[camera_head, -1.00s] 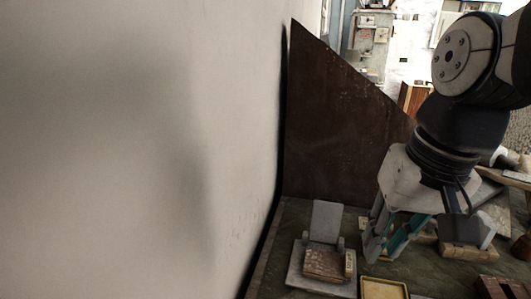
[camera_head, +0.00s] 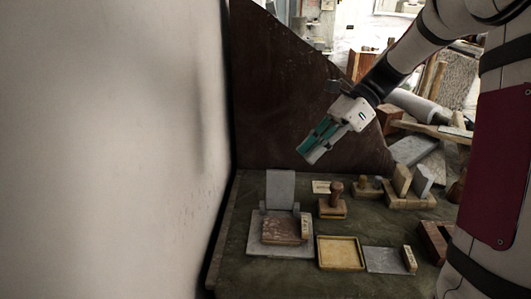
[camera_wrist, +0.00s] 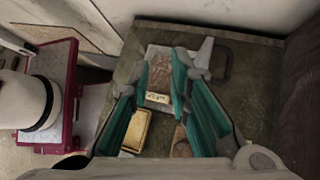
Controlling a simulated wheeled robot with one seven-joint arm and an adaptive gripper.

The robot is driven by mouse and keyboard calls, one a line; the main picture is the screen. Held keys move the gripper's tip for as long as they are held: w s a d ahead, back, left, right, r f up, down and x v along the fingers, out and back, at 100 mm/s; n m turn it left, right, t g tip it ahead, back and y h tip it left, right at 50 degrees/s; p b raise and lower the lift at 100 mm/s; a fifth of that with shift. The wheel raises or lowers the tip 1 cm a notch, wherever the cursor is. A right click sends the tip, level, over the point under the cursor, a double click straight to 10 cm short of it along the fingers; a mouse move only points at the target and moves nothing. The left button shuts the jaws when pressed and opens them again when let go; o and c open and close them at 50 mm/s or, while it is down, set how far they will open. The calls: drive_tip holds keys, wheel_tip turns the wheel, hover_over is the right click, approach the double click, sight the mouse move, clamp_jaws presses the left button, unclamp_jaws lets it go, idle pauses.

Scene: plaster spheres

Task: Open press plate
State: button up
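The press (camera_head: 265,246) stands at the left of the bench, with a light grey base and a brown, worn block (camera_head: 283,229) on it. A grey plate (camera_head: 281,188) stands upright at the back of the base, between small hinge brackets. A small pale label sits at the block's right side. My gripper (camera_head: 306,155) hangs above and behind the press, pointing down to the left, empty and apart from everything. In the wrist view its two teal fingers (camera_wrist: 163,60) are spread, and the brown block (camera_wrist: 160,75) shows between them. The plate (camera_wrist: 204,52) shows partly behind the right finger.
A yellow-rimmed tray (camera_head: 341,252) lies right of the press, with a grey slab (camera_head: 388,260) beside it. A wooden-handled stamp (camera_head: 333,203) stands behind the tray. A white wall (camera_head: 130,150) closes the left side, and a dark brown panel (camera_head: 285,110) rises behind the bench.

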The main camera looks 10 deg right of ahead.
drive_tip(key=w+d+f+m+t+y, duration=0.2)
drive_tip(key=w+d+f+m+y, duration=0.3)
drive_tip(key=w+d+f+m, duration=0.4)
drive_tip(key=p, duration=0.2)
approach(280, 186)
drive_tip(key=shift+n, duration=0.3)
drive_tip(key=w+a, duration=0.1)
drive_tip(key=a, duration=0.1)
drive_tip(key=w+a, duration=0.2)
drive_tip(key=w+a+f, duration=0.1)
drive_tip(key=w+a, duration=0.1)
drive_tip(key=a, duration=0.1)
drive_tip(key=shift+w, duration=0.1)
clamp_jaws()
